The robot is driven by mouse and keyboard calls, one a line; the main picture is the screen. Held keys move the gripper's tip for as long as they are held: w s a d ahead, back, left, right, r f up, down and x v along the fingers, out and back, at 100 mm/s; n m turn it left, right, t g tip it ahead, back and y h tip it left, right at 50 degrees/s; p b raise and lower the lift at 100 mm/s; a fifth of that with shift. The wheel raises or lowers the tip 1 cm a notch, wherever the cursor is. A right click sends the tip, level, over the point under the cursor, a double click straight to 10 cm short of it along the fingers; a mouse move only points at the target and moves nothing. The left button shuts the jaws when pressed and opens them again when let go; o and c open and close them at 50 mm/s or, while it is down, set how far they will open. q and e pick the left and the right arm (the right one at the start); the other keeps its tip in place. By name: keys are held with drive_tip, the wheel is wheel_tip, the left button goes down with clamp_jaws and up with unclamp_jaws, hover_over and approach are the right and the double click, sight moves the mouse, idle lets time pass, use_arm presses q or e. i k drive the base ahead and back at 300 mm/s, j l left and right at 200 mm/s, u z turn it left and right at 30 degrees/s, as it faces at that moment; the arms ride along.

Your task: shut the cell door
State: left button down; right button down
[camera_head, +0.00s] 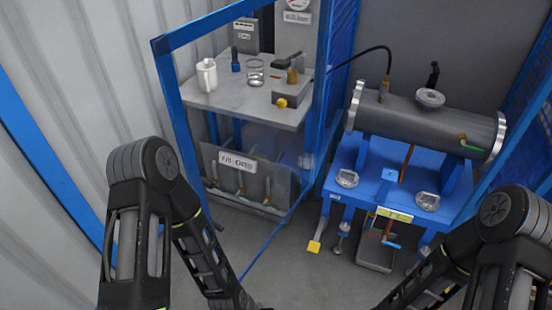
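The cell door appears to be the blue-framed see-through panel (178,98) at the left centre. It stands swung open, with its top bar running up to the right and its bottom bar running down to the left across the floor. Its far side meets the blue post (322,85) of the cell. Part of its near edge is hidden behind my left arm. I see no handle clearly. My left arm reaches down in front of the door and leaves the picture at the bottom. My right arm leaves at the bottom right. Both grippers are out of the picture.
Behind the panel is a grey bench (245,105) with a white bottle (207,75), a glass jar and tools. Right of it, a grey flanged shell (425,122) lies on a blue stand (385,190). A corrugated wall (90,70) closes the left side. Some floor (290,270) is clear.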

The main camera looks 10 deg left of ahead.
sight(162, 46)
drive_tip(key=j+z, duration=0.2)
drive_tip(key=j, duration=0.2)
drive_tip(key=j+z, duration=0.2)
drive_tip(key=j, duration=0.25)
drive_tip(key=k+j+z, duration=0.2)
drive_tip(key=j, duration=0.2)
drive_tip(key=j+z, duration=0.2)
drive_tip(key=j, duration=0.2)
drive_tip(key=k+j+z, duration=0.2)
drive_tip(key=j, duration=0.15)
drive_tip(key=k+j+z, duration=0.2)
drive_tip(key=j, duration=0.2)
drive_tip(key=j+z, duration=0.15)
drive_tip(key=j, duration=0.85)
drive_tip(key=i+l+u, duration=0.1)
drive_tip(key=u, duration=0.15)
